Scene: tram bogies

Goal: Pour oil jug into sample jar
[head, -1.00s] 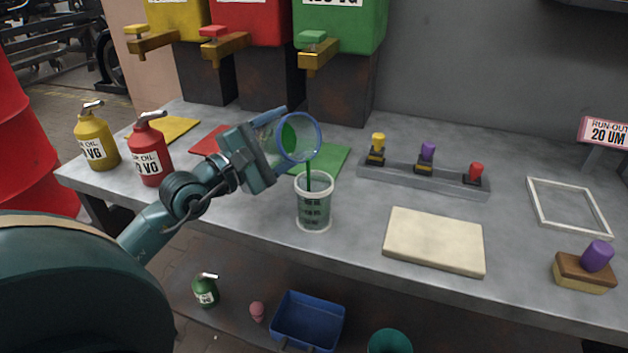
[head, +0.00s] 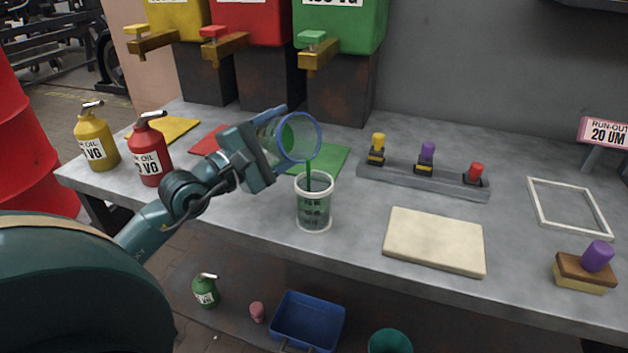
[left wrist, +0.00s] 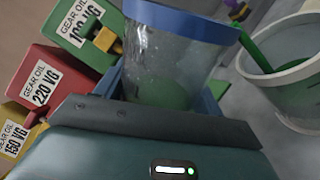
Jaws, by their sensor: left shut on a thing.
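The oil jug (head: 268,132) is a clear vessel with a blue rim and green oil inside. My left gripper (head: 268,140) is shut on it and holds it tipped to the right above the bench. The sample jar (head: 314,212) is a clear cup with a white rim and dark markings, upright on the bench below the jug's mouth. A green stream runs from the jug down into the jar. In the left wrist view the jug (left wrist: 172,65) sits between the fingers, and the jar (left wrist: 290,90) is at the right. My right gripper is out of view.
Red (head: 150,155) and yellow (head: 95,145) oil cans stand at the left. Yellow, red and green (head: 340,30) tanks with taps stand behind. A cream pad (head: 435,241), a rack of stamps (head: 420,180) and a white frame (head: 568,208) lie to the right.

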